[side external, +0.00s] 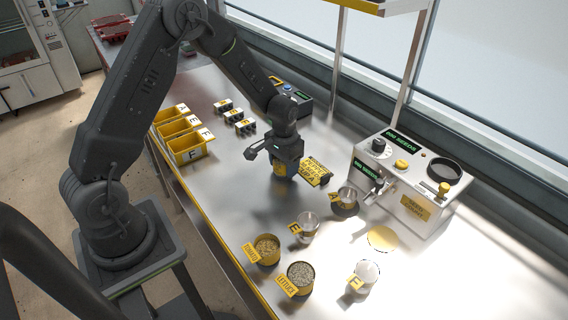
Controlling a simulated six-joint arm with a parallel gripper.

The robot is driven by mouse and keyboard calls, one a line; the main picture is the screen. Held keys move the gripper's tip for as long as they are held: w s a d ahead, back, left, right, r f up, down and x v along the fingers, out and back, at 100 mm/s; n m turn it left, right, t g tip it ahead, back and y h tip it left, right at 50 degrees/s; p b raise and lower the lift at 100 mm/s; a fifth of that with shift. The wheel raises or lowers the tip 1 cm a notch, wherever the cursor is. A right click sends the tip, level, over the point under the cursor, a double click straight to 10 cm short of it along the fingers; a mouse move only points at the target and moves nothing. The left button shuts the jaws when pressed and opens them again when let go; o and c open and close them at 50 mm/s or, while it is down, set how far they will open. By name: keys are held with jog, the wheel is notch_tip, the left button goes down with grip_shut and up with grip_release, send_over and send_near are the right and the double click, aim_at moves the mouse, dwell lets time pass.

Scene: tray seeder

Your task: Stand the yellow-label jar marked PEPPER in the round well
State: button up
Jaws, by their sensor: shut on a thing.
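My gripper (285,170) points down over the middle of the bench, shut on a small jar (280,169). Only a yellow patch of the jar shows below the jaws, and its marking cannot be read. Two other jars of seed stand at the front with yellow labels, TOMATO (267,248) and LETTUCE (300,275). The seeder box (405,190) is at the right. A dark round well (444,169) opens in its top, apart from my gripper and to its right. I see nothing standing in this well.
A yellow plate with dark marks (316,172) lies right beside my gripper. Clear cups (308,226) with yellow tags and a flat yellow disc (382,238) are at the front right. Yellow bins (188,149) line the left. A shelf post (414,60) rises behind the seeder.

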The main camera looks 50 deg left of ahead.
jog(key=o, duration=1)
jog(key=shift+f, duration=0.1)
